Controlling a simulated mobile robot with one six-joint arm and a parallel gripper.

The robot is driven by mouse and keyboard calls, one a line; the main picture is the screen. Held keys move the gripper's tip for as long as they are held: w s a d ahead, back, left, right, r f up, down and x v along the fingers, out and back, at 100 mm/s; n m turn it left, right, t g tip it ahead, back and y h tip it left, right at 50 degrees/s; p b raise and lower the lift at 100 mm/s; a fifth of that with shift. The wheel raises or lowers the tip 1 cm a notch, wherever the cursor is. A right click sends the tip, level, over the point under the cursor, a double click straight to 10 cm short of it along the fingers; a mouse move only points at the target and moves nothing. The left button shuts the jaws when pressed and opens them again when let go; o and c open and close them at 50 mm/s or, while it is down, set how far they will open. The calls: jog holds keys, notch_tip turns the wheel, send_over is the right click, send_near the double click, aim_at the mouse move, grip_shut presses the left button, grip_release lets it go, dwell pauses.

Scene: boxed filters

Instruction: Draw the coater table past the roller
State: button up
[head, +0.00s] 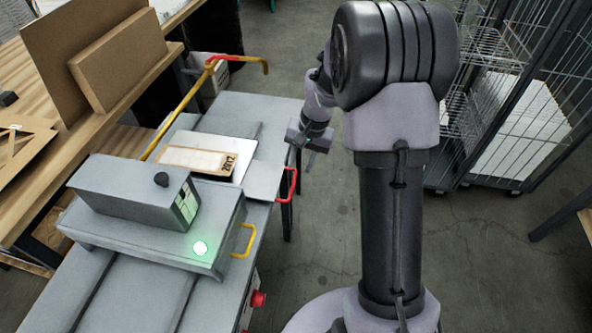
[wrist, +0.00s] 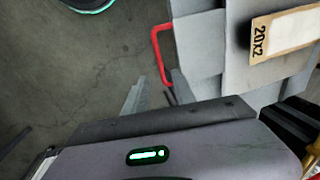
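The coater table, a light grey plate (head: 264,180), carries a white and tan boxed filter (head: 197,160) printed with "20X2". A red handle (head: 292,186) stands on its right edge. The handle also shows in the wrist view (wrist: 157,48). The grey roller housing (head: 140,190) sits across the machine in front of the plate; the roller itself is hidden. My gripper (head: 305,155) is open and empty just beyond the handle in the head view. In the wrist view the fingertips (wrist: 160,88) are apart, close to the handle's lower end; I cannot tell whether they straddle it.
A yellow handle (head: 244,242) and a red button (head: 258,298) are on the machine's near side. A wooden bench (head: 40,160) is at left, a wire cage cart (head: 510,110) at right.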

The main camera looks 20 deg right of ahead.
notch_tip(320, 180, up, 10)
jog(key=s+d+p, duration=0.1)
jog(key=p, duration=0.1)
jog(key=shift+d+f, duration=0.2)
jog(key=shift+d, duration=0.1)
